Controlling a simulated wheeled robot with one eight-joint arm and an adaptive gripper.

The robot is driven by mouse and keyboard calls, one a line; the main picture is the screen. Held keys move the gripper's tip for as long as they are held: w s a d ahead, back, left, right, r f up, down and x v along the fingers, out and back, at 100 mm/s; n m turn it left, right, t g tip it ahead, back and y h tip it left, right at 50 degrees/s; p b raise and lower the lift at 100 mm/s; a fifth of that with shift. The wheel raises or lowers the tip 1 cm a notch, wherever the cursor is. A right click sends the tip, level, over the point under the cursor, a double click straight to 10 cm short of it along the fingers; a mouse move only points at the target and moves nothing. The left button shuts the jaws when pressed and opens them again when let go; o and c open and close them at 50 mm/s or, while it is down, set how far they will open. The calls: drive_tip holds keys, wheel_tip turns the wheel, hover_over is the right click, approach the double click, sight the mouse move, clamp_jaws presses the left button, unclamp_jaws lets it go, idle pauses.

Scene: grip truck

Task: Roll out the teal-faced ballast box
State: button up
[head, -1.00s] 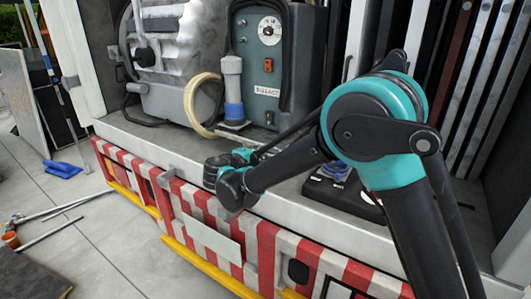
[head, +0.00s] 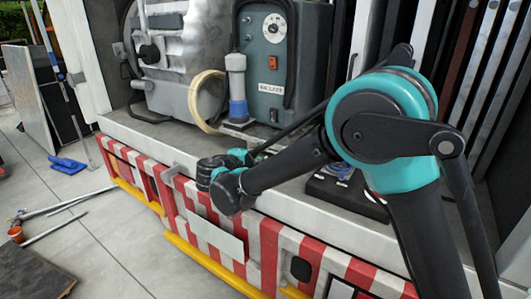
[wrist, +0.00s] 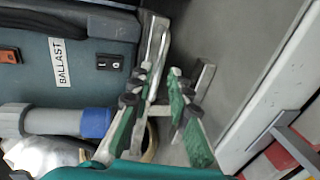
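The ballast box (head: 264,52) is a dark case with a teal face, a round dial, an orange switch and a white label. It stands upright on the truck bed (head: 150,132). In the wrist view its teal face (wrist: 95,72) fills the upper left, with the label reading BALLAST. My gripper (wrist: 178,85) points up in that view, beside the box's base edge. Its green-padded fingers are apart, with a gap between them; I see nothing clearly gripped. In the head view the fingers are mostly hidden behind my wrist.
A grey-and-blue cylinder (head: 236,85) and a cream tape roll (head: 203,100) stand left of the box. A black tray (head: 345,188) lies to the right. A red-and-white striped barrier (head: 265,250) edges the bed.

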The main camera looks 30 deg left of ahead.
drive_tip(key=v, duration=0.8)
drive_tip(key=shift+s, duration=0.25)
